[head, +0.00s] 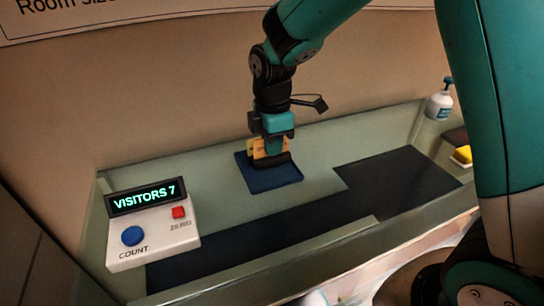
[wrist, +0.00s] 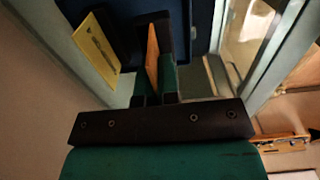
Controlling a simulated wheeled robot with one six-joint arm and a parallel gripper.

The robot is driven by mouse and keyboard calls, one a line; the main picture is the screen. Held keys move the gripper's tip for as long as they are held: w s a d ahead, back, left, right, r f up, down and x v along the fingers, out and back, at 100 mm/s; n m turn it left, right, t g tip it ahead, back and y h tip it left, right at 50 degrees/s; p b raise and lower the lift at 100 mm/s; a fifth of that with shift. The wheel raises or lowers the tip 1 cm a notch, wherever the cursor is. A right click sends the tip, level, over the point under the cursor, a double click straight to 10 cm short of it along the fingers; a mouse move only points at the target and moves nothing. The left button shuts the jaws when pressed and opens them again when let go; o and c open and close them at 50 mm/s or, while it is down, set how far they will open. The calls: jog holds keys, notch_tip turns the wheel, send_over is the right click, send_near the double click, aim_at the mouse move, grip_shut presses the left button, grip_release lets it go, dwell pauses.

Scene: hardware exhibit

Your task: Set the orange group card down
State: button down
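The orange group card (wrist: 153,48) stands edge-on between the two fingers of my gripper (head: 271,152), which looks shut on it. In the head view the orange card (head: 272,146) shows only in part, just above the dark blue tray (head: 288,179). I cannot tell whether its lower edge touches the tray. A yellow card with dark print (wrist: 97,43) stands beside the gripper in the wrist view, apart from the orange one. In the head view the yellow card (head: 250,147) is mostly hidden behind the gripper.
A white counter box (head: 155,240) with a "VISITORS 7" display, a blue button and a red button stands at the left. Dark mats (head: 400,178) cover the shelf's front and right. A pump bottle (head: 440,101) and a yellow sponge-like item (head: 463,154) are at the right.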

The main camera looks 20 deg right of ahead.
aim_at(272, 161)
jog(key=shift+f+p, duration=0.4)
jog(key=shift+f, duration=1.8)
jog(key=shift+f, duration=0.1)
jog(key=c, duration=1.4)
grip_release()
jog(key=shift+o, duration=0.2)
